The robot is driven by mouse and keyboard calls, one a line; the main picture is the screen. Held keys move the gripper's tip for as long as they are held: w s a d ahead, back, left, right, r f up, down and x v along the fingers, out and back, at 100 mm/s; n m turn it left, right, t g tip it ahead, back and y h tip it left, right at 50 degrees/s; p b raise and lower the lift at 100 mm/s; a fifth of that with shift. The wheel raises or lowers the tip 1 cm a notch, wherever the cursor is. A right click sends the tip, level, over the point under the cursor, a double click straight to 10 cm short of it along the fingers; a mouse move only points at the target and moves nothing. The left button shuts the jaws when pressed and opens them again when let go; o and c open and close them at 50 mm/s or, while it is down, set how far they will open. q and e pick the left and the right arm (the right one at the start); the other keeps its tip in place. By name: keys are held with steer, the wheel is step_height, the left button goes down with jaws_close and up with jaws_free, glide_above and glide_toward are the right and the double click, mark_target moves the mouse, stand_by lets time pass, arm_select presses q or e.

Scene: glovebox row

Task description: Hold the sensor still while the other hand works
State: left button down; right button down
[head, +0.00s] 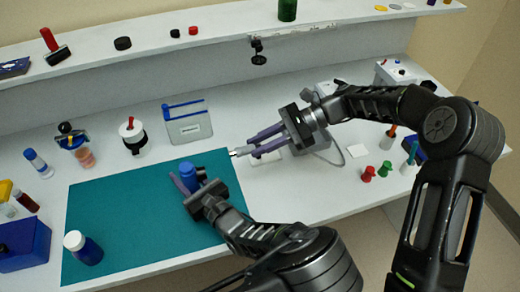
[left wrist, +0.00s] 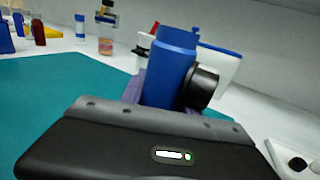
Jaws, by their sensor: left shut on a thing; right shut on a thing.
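The sensor, a blue block-like body (head: 188,172), is between the fingers of my left gripper (head: 190,184), over the upper right part of the teal mat (head: 120,215). In the left wrist view the sensor (left wrist: 172,65) stands nearly upright, with a black round ring (left wrist: 202,88) on its right side. My left gripper is shut on it. My right gripper (head: 258,146) is to the right of the sensor, pointing left towards it. It is shut on a small thin thing with a pale tip (head: 234,153), mostly hidden by the fingers. The tip is apart from the sensor.
A white-capped blue jar (head: 83,247) is at the mat's front left. Red and green pegs (head: 385,168) stand at right. The mat's middle is clear.

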steer(key=shift+r, duration=1.05)
arm_select(q)
steer(key=shift+c, duration=1)
jaws_free()
steer(key=shift+o, duration=1)
steer(key=v, duration=1.2)
steer(key=shift+s, duration=0.1)
arm_select(e)
steer(key=shift+s+d+f, duration=0.1)
